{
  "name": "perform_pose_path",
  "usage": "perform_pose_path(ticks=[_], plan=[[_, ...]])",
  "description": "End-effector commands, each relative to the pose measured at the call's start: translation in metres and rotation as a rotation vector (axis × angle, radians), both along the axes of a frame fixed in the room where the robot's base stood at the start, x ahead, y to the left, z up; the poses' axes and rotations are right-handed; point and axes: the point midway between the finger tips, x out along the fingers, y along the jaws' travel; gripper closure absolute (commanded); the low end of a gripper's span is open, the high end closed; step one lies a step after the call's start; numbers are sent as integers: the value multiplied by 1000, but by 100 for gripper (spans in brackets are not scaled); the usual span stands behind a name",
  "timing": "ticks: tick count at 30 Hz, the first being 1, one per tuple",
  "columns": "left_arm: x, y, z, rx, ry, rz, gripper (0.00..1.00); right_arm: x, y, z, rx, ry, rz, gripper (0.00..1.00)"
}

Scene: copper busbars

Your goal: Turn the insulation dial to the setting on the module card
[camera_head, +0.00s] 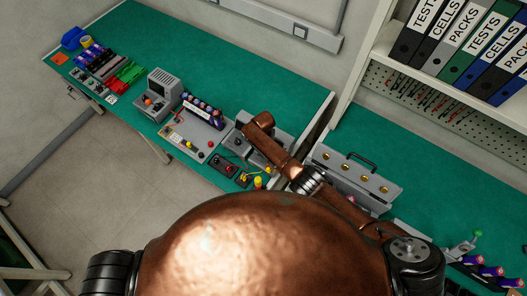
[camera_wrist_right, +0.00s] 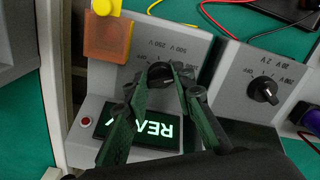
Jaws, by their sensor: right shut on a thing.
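My left gripper is not in view. I cannot make out the module card.
A second grey meter with a black dial (camera_wrist_right: 263,90) stands close at the right. An orange block (camera_wrist_right: 108,37) and yellow knob (camera_wrist_right: 117,6) sit left of the panel. Cables run behind. A grey case (camera_head: 352,180) and grey monitor (camera_head: 160,87) stand on the green bench (camera_head: 215,62).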

Motion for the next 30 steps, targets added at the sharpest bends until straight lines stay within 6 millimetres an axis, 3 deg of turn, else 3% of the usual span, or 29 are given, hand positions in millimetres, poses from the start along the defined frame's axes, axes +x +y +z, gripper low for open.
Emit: perform_pose_path(ticks=[11, 12, 18, 30], plan=[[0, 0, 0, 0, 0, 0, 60, 3, 1, 2, 1, -7, -3, 100], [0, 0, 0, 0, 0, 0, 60, 3, 1, 2, 1, -7, -3, 74], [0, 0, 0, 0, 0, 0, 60, 2, 0, 1, 1, -4, -3, 60], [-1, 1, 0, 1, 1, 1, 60, 1, 1, 5, 1, -2, -2, 59]])
